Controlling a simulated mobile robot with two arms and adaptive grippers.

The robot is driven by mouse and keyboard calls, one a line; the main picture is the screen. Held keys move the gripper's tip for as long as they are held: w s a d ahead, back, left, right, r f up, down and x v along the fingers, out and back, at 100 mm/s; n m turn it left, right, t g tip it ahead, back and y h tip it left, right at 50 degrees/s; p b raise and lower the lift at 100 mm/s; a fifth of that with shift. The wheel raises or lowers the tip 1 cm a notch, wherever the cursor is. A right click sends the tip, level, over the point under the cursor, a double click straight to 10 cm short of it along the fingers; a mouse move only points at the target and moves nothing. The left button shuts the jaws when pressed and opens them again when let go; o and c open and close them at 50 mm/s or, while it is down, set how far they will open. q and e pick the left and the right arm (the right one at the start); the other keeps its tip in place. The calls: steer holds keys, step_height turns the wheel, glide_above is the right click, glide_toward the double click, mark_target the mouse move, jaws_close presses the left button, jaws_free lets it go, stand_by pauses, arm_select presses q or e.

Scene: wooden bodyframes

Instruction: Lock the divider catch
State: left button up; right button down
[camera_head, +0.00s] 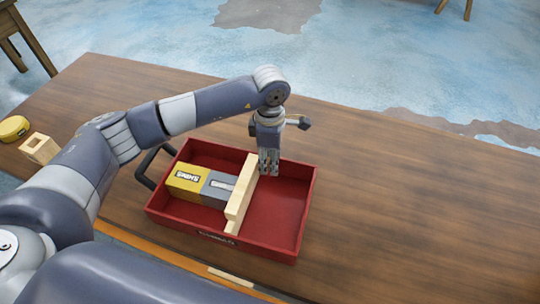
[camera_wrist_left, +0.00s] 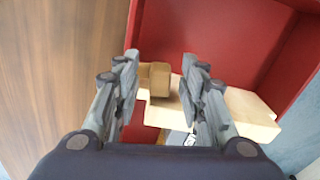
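A red tray (camera_head: 275,237) with a black handle sits on the wooden table. A pale wooden divider (camera_head: 241,190) stands across its middle; it also shows in the left wrist view (camera_wrist_left: 248,108). My left gripper (camera_head: 268,172) points down at the divider's far end, near the tray's back wall. In the left wrist view its two fingers (camera_wrist_left: 160,88) are apart, with a small brown wooden block (camera_wrist_left: 159,76), perhaps the catch, showing between and beyond them. I cannot tell whether they touch it. The gripper hides this block in the head view. My right gripper is not in view.
Left of the divider, the tray holds a yellow box (camera_head: 184,181) and a grey box (camera_head: 217,190). The tray's right part is empty. A wooden block (camera_head: 39,148) and a yellow round object (camera_head: 14,128) lie at the table's left. The table (camera_head: 400,220) right of the tray is clear.

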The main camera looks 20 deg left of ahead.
arm_select(q)
steer(key=shift+f, duration=0.15)
jaws_close()
steer(key=shift+a+f+m+b, duration=0.1)
steer(key=shift+f+m+b, duration=0.15)
steer(key=shift+b, duration=0.45)
steer(key=shift+a+r+m+b, duration=0.15)
steer(key=shift+m+b, duration=0.1)
steer(key=shift+b, duration=0.15)
steer(key=shift+r, duration=0.1)
jaws_free()
step_height(320, 180, up, 12)
